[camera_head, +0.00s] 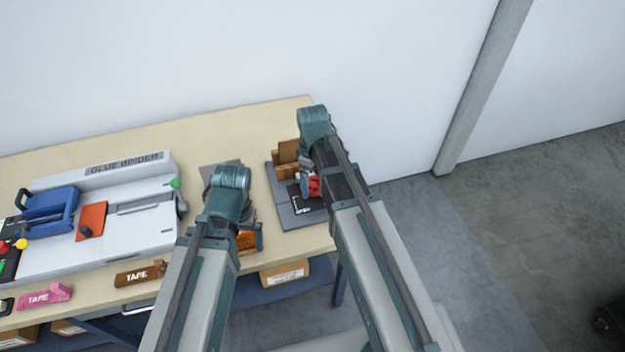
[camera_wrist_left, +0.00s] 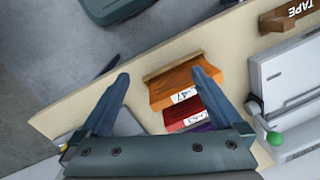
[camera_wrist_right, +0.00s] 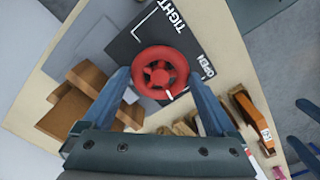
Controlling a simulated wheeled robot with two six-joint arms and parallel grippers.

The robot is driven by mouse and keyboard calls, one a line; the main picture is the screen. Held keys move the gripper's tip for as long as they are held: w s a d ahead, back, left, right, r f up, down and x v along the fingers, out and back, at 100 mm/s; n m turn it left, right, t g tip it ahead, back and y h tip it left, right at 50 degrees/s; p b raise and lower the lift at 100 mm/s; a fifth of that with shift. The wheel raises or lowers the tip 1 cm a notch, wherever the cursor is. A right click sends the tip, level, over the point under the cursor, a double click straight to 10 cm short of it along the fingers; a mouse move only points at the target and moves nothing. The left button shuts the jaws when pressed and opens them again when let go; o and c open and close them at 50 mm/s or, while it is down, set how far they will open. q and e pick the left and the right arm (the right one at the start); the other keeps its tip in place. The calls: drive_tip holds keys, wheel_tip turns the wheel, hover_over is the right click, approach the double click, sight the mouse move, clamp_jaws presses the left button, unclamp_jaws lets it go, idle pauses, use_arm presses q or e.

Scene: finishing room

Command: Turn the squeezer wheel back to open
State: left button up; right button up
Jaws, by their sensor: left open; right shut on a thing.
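The red squeezer wheel (camera_wrist_right: 160,73) shows in the right wrist view, above a dark plate (camera_wrist_right: 128,48) lettered TIGHT and OPEN. Its white mark points toward the lower right, near the OPEN side. My right gripper (camera_wrist_right: 162,88) is shut on the wheel, one finger on each side. In the head view the wheel (camera_head: 314,184) is partly hidden by my right arm. The squeezer's wooden blocks (camera_head: 288,158) stand on a grey base (camera_head: 300,217). My left gripper (camera_wrist_left: 162,84) is open, over an orange block (camera_wrist_left: 174,84) at the table's front edge.
The glue binder (camera_head: 125,170) stands on the left of the table (camera_head: 230,137). Brown (camera_head: 138,274) and pink (camera_head: 45,296) tape dispensers lie along the front edge. Red (camera_wrist_left: 182,112) and purple pieces lie by the orange block. The back middle of the tabletop is clear.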

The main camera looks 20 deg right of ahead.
sight(312, 183)
drive_tip(key=shift+n, duration=1.6)
drive_tip(key=o, duration=1)
drive_tip(key=shift+r, duration=0.1)
wheel_tip(312, 183, up, 14)
drive_tip(key=p, duration=1.4)
drive_tip(key=shift+f, duration=0.25)
wheel_tip(312, 183, down, 13)
drive_tip(key=b, duration=1.3)
